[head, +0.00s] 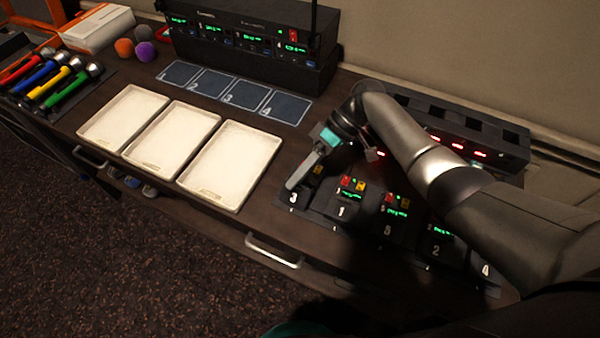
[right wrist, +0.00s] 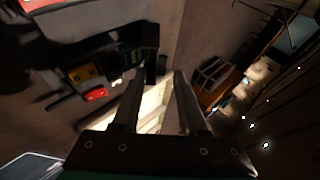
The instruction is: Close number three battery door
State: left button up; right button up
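Several black battery packs with red and yellow buttons and green displays stand in a row on the desk. The leftmost, labelled 3 (head: 293,198), is partly hidden by my right gripper (head: 292,184). A pack labelled 1 (head: 343,211) stands to its right. Another pack (head: 388,229) has a label that may also read 3. In the right wrist view, my right gripper (right wrist: 159,72) has its fingers apart with nothing held between them. A dark pack with yellow and red buttons (right wrist: 90,82) lies left of the fingers. I cannot tell whether its door is open. My left gripper is not in view.
Three pale trays (head: 228,163) lie left of the packs. Numbered mats (head: 244,95) lie behind them. A receiver rack (head: 250,45) and a charger with red lights (head: 460,130) stand along the back. Coloured microphones (head: 60,80) lie far left. The desk's front edge is close to the packs.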

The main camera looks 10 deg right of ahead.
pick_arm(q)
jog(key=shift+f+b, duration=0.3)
pick_arm(e)
jog(key=v, duration=1.5)
jog(key=shift+d+r, duration=0.1)
